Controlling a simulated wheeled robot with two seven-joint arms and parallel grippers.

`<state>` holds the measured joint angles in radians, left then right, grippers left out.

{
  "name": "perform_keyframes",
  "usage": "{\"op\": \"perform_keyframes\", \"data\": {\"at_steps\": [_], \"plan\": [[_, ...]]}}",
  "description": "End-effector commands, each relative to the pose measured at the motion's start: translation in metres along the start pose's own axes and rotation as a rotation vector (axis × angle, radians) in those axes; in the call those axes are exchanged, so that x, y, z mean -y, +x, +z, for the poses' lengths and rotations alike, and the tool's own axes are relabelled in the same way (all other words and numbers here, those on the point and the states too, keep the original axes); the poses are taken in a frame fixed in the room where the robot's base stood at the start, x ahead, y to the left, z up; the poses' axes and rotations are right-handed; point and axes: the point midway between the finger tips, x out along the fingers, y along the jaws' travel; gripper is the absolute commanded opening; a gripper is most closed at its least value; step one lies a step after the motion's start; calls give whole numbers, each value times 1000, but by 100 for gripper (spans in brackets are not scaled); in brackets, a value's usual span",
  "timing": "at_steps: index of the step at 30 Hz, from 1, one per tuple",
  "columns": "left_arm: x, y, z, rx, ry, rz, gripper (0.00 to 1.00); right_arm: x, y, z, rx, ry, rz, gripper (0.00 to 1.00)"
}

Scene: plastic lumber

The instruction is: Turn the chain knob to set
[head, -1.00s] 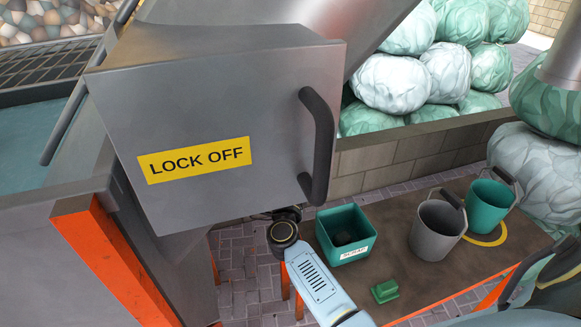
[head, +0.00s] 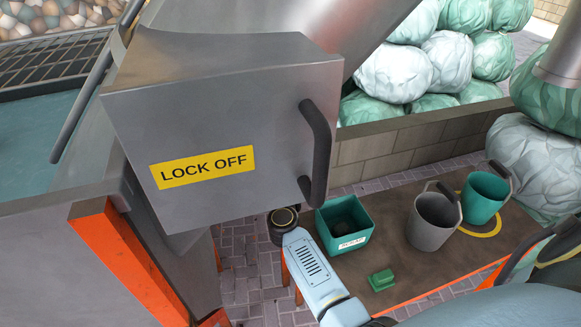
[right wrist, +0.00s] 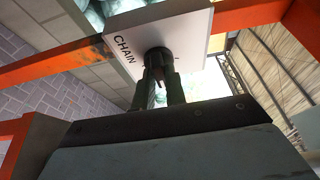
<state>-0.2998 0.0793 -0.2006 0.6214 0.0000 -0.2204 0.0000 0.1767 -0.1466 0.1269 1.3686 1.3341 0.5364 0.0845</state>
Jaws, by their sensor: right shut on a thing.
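In the right wrist view a pale panel (right wrist: 188,28) lettered CHAIN hangs near an orange frame. A dark round knob (right wrist: 158,57) sticks out of its face. My right gripper (right wrist: 160,78) has its two dark fingers shut on the knob. The knob's pointer and any SET mark cannot be made out. My left gripper is not in view.
The grey housing (head: 260,120) with a LOCK OFF label and a black handle (head: 318,150) fills the middle of the head view.

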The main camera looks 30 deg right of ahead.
Motion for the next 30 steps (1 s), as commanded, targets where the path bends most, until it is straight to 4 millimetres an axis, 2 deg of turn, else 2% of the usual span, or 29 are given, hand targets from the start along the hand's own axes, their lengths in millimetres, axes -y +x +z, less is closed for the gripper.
{"op": "perform_keyframes", "data": {"at_steps": [1, 6, 17, 20, 30], "plan": [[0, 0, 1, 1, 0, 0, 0, -2, -1, 0, 2, -1, 4, 14], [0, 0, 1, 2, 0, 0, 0, -1, -1, 0, 1, -2, 2, 35], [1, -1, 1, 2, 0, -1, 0, -1, -6, 0, 1, -2, 1, 35], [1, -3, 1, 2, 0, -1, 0, -1, -20, 0, 1, -2, 3, 35], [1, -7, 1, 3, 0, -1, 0, -2, -95, 0, 1, -1, 5, 35]]}}
